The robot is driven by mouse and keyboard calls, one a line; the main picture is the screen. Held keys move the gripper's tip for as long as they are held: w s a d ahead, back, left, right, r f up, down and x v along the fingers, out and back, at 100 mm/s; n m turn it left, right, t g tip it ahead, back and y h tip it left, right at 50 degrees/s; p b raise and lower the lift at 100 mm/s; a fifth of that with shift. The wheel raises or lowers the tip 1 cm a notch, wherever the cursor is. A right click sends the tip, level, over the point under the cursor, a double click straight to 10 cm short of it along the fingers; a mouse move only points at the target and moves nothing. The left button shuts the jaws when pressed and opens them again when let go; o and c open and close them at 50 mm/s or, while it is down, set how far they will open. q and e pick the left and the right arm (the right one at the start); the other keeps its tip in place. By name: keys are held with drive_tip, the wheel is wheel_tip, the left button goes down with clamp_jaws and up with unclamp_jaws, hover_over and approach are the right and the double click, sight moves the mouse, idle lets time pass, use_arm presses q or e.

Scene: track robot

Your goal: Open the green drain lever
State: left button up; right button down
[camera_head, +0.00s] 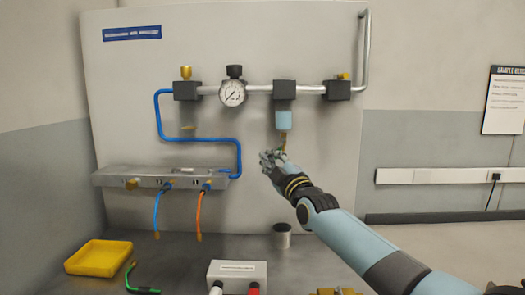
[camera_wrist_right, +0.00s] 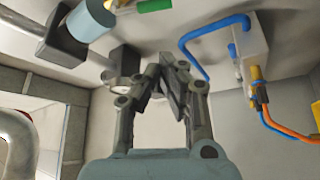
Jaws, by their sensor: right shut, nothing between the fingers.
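The green drain lever (camera_wrist_right: 154,5) shows as a green bar at the top edge of the right wrist view, partly cut off. It is beside the light blue filter bowl (camera_wrist_right: 91,19). In the head view the bowl (camera_head: 284,120) hangs under a dark block on the pipe, with a brass-coloured piece (camera_head: 283,141) below it; I cannot make out the green lever there. My right gripper (camera_head: 268,157) is just below the bowl, shut and empty. Its fingers (camera_wrist_right: 173,85) come together in the right wrist view, apart from the green bar. My left gripper is not in view.
A pressure gauge (camera_head: 233,93) is on the pipe. A grey manifold (camera_head: 150,179) with blue and orange hoses is at left. A metal cup (camera_head: 282,237), yellow tray (camera_head: 98,258) and button box (camera_head: 237,271) stand on the bench.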

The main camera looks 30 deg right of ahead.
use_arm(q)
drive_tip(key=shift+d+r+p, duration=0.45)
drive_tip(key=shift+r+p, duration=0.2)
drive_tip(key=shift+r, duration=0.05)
use_arm(e)
drive_tip(key=v, duration=0.4)
drive_tip(key=shift+s+a+r, duration=0.2)
drive_tip(key=shift+s+a, duration=0.05)
drive_tip(key=shift+s, duration=0.15)
